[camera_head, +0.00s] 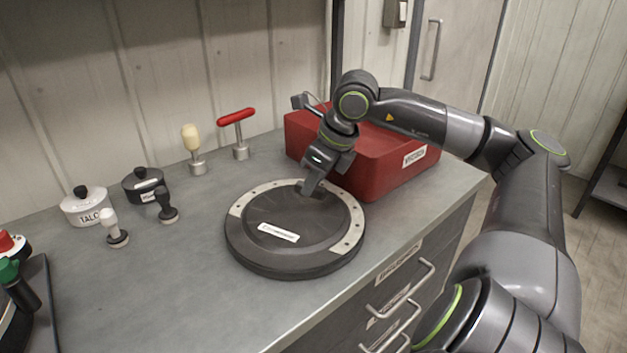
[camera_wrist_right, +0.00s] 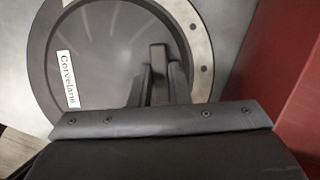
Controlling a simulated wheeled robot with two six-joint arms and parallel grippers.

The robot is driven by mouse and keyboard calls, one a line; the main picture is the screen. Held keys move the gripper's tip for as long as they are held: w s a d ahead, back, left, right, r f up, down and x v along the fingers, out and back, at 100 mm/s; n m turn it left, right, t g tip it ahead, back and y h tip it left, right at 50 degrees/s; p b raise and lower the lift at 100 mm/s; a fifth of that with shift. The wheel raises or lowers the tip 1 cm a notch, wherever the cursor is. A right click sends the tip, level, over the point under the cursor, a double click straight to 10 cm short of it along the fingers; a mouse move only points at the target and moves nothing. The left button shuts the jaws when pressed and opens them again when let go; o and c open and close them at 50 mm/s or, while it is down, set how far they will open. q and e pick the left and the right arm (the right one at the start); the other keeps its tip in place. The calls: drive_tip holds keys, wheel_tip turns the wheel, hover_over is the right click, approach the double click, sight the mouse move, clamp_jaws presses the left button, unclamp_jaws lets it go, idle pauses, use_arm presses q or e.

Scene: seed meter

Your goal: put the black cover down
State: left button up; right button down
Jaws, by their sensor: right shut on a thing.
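The black cover (camera_head: 283,222) is a round dark disc with a white label, in the middle of the grey worktop in the head view. A pale ring with holes (camera_head: 347,240) shows at parts of its edge. My right gripper (camera_head: 311,190) is over the cover's far side, pointing down, shut on the cover's small grip. In the right wrist view the cover (camera_wrist_right: 105,45) fills the upper left, and the grip (camera_wrist_right: 158,58) stands between the fingers (camera_wrist_right: 160,85). Whether the cover rests fully or hangs slightly above what is below, I cannot tell. My left gripper is out of view.
A red bin (camera_head: 375,165) stands close behind and right of the cover. A white pot (camera_head: 86,207), a black pot (camera_head: 143,184) and several knobbed tools, one a red T-handle (camera_head: 238,120), stand left and behind.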

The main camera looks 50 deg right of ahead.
drive_tip(key=shift+f, duration=0.1)
drive_tip(key=c, duration=1.6)
unclamp_jaws()
drive_tip(key=shift+o, duration=1.1)
